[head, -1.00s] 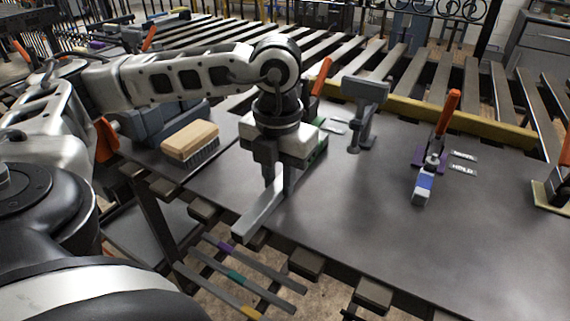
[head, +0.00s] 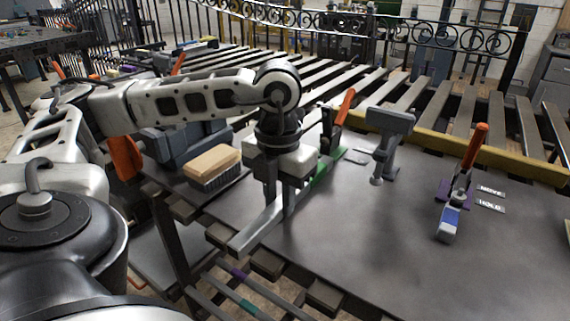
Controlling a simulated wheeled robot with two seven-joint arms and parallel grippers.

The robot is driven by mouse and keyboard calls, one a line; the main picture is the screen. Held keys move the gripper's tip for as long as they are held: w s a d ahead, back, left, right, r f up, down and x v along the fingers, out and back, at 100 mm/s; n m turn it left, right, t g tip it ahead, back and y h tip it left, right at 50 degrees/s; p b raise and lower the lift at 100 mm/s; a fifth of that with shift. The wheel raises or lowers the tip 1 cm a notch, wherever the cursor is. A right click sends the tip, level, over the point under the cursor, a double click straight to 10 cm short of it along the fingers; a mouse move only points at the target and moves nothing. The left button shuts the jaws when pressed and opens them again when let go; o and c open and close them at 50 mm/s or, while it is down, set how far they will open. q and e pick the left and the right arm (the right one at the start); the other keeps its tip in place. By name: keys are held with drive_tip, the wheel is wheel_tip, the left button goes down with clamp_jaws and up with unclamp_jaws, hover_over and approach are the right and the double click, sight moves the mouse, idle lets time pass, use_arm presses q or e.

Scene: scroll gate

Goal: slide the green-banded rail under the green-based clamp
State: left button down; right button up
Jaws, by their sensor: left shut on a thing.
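The green-based clamp (head: 346,106), with an orange upright handle, stands behind my left gripper. Green (head: 322,174) shows right of the gripper, and I cannot tell how much is clamp base and how much is rail band. My left gripper (head: 276,208) points down and is shut on a pale grey rail (head: 250,234). The rail lies slanted across the table, its near end at the front edge and its far part running toward the clamp. The gripper and wrist hide its middle, and I cannot tell whether its far end is under the clamp. My right gripper is not in view.
A wooden brush (head: 212,166) lies left of the gripper. A grey post-like fixture (head: 388,140) stands right of the clamp. A purple-based clamp (head: 464,185) with a blue part stands farther right. Banded bars (head: 238,300) show below the table edge. The table's front middle is clear.

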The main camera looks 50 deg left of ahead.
use_arm(q)
drive_tip(key=shift+s+a+b, duration=0.25)
drive_tip(key=shift+a+b, duration=0.05)
drive_tip(key=shift+a, duration=0.8)
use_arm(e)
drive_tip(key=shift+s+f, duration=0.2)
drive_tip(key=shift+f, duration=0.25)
use_arm(q)
drive_tip(key=c, duration=1.1)
unclamp_jaws()
drive_tip(key=shift+c, duration=0.2)
drive_tip(key=shift+r, duration=0.75)
wheel_tip(320, 180, up, 14)
drive_tip(key=p, duration=0.6)
drive_tip(key=shift+r, duration=0.25)
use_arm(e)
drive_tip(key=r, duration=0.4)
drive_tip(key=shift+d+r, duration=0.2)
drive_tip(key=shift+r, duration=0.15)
